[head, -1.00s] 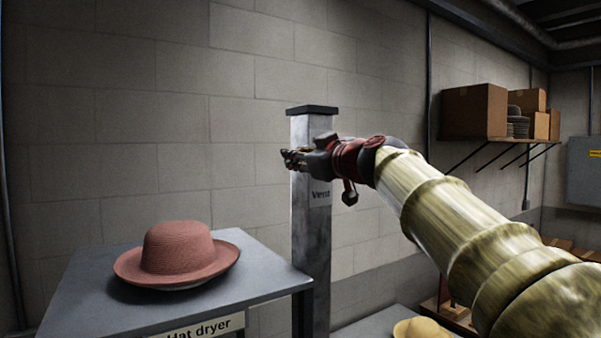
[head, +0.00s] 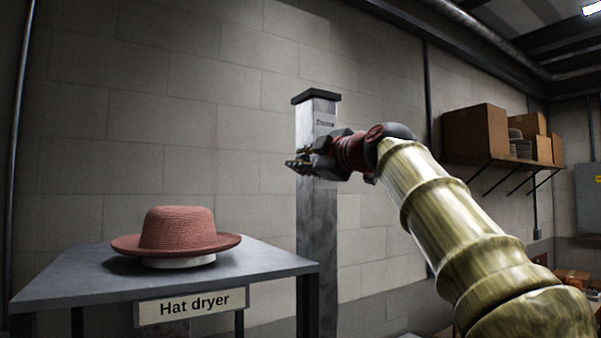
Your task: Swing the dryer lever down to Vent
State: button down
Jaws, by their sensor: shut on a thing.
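The dryer post (head: 318,225) is a grey metal column with a dark cap, standing behind the right end of the dryer table. A small label (head: 325,123), too small to read, shows near its top. My gripper (head: 298,164) is in front of the post's upper part, below that label, pointing left. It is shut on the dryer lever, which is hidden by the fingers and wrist. The Vent label is not visible now; my gripper covers that part of the post.
A pink hat (head: 178,232) sits on a pale round base on the grey table (head: 75,277), which bears a "Hat dryer" sign (head: 190,305). A wall shelf (head: 500,163) with cardboard boxes (head: 474,133) is at right.

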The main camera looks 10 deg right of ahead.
jog(key=shift+w+d+f+n+y+b, duration=0.15)
jog(key=shift+d+f+n+b, duration=0.15)
jog(key=shift+f+n+b, duration=0.55)
jog(key=shift+w+d+f+n+y+b, duration=0.15)
jog(key=shift+d+f+n+b, duration=0.3)
jog(key=shift+n+b, duration=0.45)
jog(key=shift+w+d+f+n+b, duration=0.2)
jog(key=shift+f+n+b, duration=0.5)
jog(key=shift+b, duration=0.35)
jog(key=shift+f, duration=0.15)
jog(key=c, duration=1.9)
grip_release()
jog(key=shift+s, duration=0.1)
jog(key=shift+o, duration=1.4)
jog(key=shift+d, duration=0.15)
jog(key=shift+r, duration=0.2)
jog(key=shift+s+r, duration=0.1)
jog(key=shift+s, duration=0.05)
